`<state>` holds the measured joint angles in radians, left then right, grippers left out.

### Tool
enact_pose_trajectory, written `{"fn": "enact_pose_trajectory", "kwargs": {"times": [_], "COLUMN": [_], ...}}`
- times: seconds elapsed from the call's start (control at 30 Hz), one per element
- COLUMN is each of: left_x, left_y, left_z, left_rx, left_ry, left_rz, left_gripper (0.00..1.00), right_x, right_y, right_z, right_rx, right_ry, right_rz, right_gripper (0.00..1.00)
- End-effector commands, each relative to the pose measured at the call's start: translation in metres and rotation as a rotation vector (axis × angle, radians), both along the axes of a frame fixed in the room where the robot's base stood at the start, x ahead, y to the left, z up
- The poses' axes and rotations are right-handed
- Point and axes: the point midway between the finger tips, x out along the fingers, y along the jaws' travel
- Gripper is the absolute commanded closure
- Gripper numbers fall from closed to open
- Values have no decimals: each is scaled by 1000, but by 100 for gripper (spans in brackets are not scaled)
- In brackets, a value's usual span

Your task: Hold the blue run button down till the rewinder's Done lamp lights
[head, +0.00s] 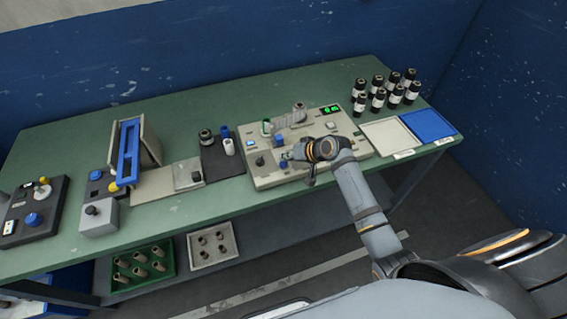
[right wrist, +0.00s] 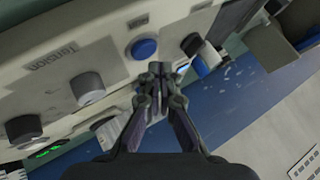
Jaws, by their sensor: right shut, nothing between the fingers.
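The rewinder (head: 262,179) is a beige machine with a control panel on the green bench. Its blue run button (right wrist: 144,48) shows in the right wrist view, in a dark ring on the panel face. It also shows in the head view (head: 284,163), just left of my right gripper (head: 294,157). My right gripper is shut and empty. In the right wrist view its fingertips (right wrist: 160,70) are close to the button, just below it in the picture; I cannot tell whether they touch. A green display (head: 331,108) is lit. I cannot make out the Done lamp. My left gripper is out of view.
Dark knobs (right wrist: 190,43) and a grey knob (right wrist: 88,88) flank the button. Several black bottles (head: 393,97) stand at the back right, behind a white tray (head: 391,137) and a blue tray (head: 428,125). Other devices (head: 100,215) fill the bench's left side.

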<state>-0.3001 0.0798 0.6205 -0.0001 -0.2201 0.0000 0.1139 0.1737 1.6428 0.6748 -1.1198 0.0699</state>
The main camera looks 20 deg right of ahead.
Motion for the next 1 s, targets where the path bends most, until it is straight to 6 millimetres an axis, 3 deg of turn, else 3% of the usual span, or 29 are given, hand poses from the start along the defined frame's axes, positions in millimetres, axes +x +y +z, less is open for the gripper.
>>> {"fn": "enact_pose_trajectory", "kwargs": {"times": [1.0], "left_x": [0], "left_y": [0], "left_z": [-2], "left_rx": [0], "left_ry": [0], "left_rz": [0], "left_gripper": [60], "right_x": [0], "right_y": [0], "right_z": [-13], "right_rx": [0], "right_ry": [0], "right_rz": [0], "right_gripper": [100]}}
